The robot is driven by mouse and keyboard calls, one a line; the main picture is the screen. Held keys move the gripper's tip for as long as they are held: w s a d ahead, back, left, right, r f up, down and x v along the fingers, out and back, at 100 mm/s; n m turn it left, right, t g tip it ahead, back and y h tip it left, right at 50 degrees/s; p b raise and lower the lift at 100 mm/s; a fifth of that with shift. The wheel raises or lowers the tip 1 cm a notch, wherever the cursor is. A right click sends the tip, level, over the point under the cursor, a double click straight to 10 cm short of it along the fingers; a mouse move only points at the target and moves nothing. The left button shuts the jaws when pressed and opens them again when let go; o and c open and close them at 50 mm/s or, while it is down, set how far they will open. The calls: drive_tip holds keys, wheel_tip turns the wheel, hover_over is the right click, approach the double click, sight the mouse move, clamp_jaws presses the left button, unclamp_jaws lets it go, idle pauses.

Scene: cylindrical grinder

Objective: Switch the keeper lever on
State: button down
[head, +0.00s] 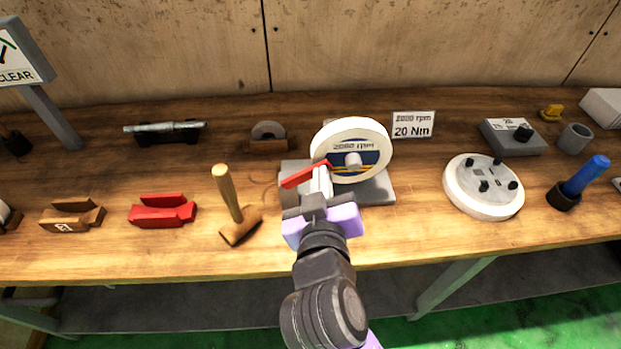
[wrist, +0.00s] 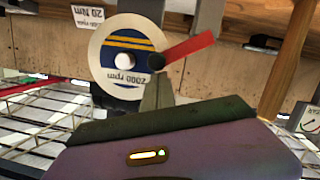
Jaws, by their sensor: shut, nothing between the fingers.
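The keeper lever is a red bar (head: 305,175) on the front of the wheel stand. In the head view it slopes down to the left from beside the wheel hub. The wrist view shows the red lever (wrist: 190,48) beside a dark round pivot. The white grinding wheel (head: 350,132) with a blue and yellow label stands upright behind it; it also shows upside down in the wrist view (wrist: 98,50). My gripper (head: 322,178) is shut and empty, its fingertips right at the lever near its pivot end. I cannot tell whether they touch it. The gripper hides part of the stand.
A mallet (head: 232,205) stands just left of the wheel stand (head: 377,190), handle up. Red blocks (head: 162,212) lie further left. A white disc with dark knobs (head: 483,187) and a blue-handled tool (head: 586,176) are to the right. Bench between the stand and disc is clear.

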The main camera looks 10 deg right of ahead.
drive_tip(key=shift+d+f+m+b, duration=0.3)
drive_tip(key=shift+d+f+m, duration=0.15)
drive_tip(key=shift+m, duration=0.15)
drive_tip(key=shift+f, duration=0.1)
